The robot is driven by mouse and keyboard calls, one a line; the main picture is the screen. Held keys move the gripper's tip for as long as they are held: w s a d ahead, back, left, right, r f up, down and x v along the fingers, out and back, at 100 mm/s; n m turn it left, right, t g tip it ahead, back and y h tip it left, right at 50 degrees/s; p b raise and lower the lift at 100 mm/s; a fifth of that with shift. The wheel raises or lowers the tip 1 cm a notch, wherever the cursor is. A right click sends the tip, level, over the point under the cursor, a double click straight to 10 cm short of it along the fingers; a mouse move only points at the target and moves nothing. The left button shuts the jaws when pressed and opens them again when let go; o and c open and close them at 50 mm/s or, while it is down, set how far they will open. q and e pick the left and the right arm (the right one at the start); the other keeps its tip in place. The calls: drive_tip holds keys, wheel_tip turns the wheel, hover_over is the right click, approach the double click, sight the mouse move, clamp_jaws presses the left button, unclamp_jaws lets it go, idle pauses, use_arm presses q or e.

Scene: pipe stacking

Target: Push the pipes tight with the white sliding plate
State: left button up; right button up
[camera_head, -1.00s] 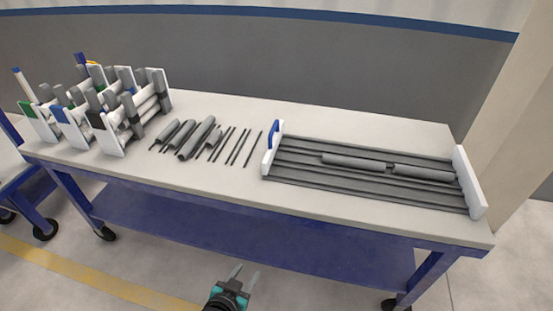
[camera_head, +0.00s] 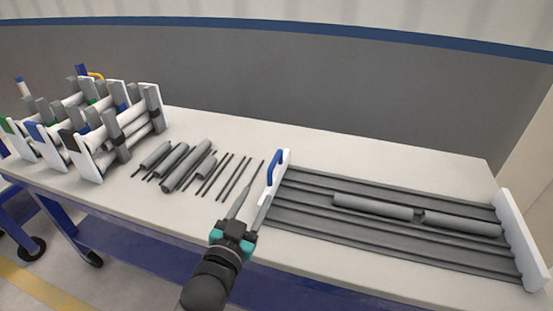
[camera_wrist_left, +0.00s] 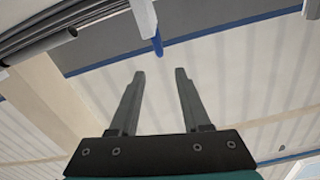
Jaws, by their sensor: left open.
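The white sliding plate (camera_head: 284,172) with its blue handle (camera_head: 277,166) stands at the left end of the grooved grey rack (camera_head: 320,229). Two thick grey pipes, a left one (camera_head: 373,207) and a right one (camera_head: 460,224), lie end to end in one groove with a small gap. A clear stretch of groove separates the plate from the left pipe. My left gripper (camera_head: 256,192) is open and empty, its fingertips just left of and in front of the plate; contact cannot be told. In the wrist view the blue handle (camera_wrist_left: 157,43) is beyond the open fingers (camera_wrist_left: 160,74). My right gripper is out of view.
A white end plate (camera_head: 520,240) closes the rack's right end. Several loose grey pipes and thin rods (camera_head: 185,165) lie left of the rack. White stands with pipes (camera_head: 110,130) are at the far left. The table (camera_head: 400,150) is bare behind the rack.

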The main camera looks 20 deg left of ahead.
sight(270, 172)
use_arm(q)
drive_tip(key=w+b, duration=0.1)
drive_tip(key=w, duration=0.3)
drive_tip(key=w+b, duration=0.2)
drive_tip(key=w, duration=0.2)
drive_tip(key=w+b, duration=0.1)
drive_tip(key=w, duration=0.3)
drive_tip(key=shift+w+d+b, duration=0.25)
drive_tip(key=shift+w+b, duration=0.1)
drive_tip(key=shift+w, duration=0.75)
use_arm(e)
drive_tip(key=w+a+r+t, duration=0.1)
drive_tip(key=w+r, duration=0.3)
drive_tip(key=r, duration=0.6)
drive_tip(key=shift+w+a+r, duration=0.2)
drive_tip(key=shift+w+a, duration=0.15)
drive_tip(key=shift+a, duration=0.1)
use_arm(q)
clamp_jaws()
